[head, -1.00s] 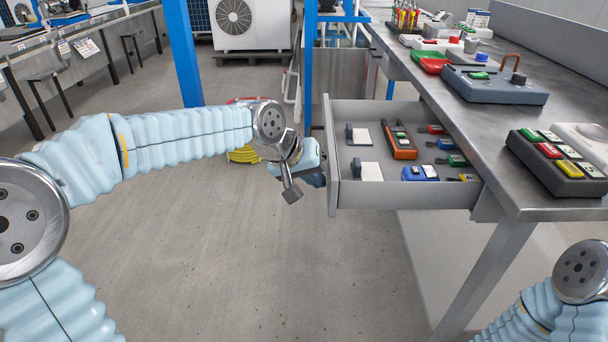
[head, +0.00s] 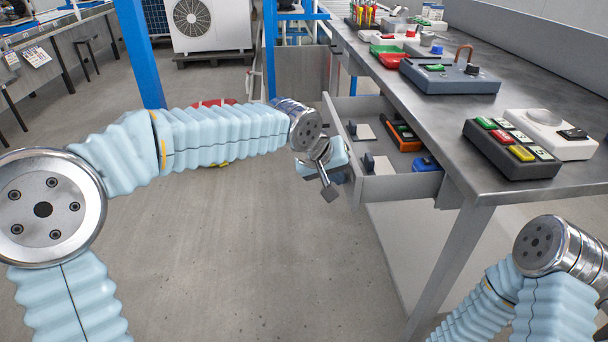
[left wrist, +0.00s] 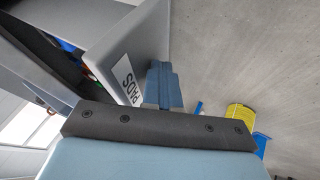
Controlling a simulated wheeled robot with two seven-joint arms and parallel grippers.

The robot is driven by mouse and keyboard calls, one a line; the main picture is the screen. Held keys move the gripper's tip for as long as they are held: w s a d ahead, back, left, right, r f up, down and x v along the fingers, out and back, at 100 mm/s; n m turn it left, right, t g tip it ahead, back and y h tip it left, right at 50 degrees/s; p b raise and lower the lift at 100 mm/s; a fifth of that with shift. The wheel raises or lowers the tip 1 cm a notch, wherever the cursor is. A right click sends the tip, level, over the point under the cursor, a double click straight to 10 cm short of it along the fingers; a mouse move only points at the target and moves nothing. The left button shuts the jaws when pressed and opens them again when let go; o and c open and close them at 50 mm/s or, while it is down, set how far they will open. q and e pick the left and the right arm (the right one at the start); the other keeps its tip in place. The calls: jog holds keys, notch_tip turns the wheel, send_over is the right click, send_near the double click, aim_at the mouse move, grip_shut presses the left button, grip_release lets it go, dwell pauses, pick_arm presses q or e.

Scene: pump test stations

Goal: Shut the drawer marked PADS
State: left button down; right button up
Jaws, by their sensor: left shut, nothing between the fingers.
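The grey drawer (head: 398,187) marked PADS stands partly open under the steel bench, its front swung a little askew in the head view. Its label PADS (left wrist: 127,79) shows on the front panel in the left wrist view. My left gripper (left wrist: 162,70) is shut and empty, with its blue fingers at the outer face of the front panel, beside the label. It seems to touch the panel, but the exact contact is hidden.
In the drawer lie an orange-and-black meter (head: 404,136), a blue item (head: 427,163) and pale pads. The bench (head: 400,100) carries a button box (head: 512,148), a grey test unit (head: 450,75) and red and green trays. A blue post (head: 140,55) stands behind my left arm. The floor before the drawer is clear.

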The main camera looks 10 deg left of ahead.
pick_arm(q)
jog(key=w+d, duration=0.1)
jog(key=d, duration=0.3)
jog(key=w+d+p, duration=0.1)
jog(key=d, duration=0.4)
jog(key=w+d, duration=0.2)
jog(key=d, duration=0.3)
jog(key=shift+p, duration=0.35)
jog(key=shift+a, duration=0.15)
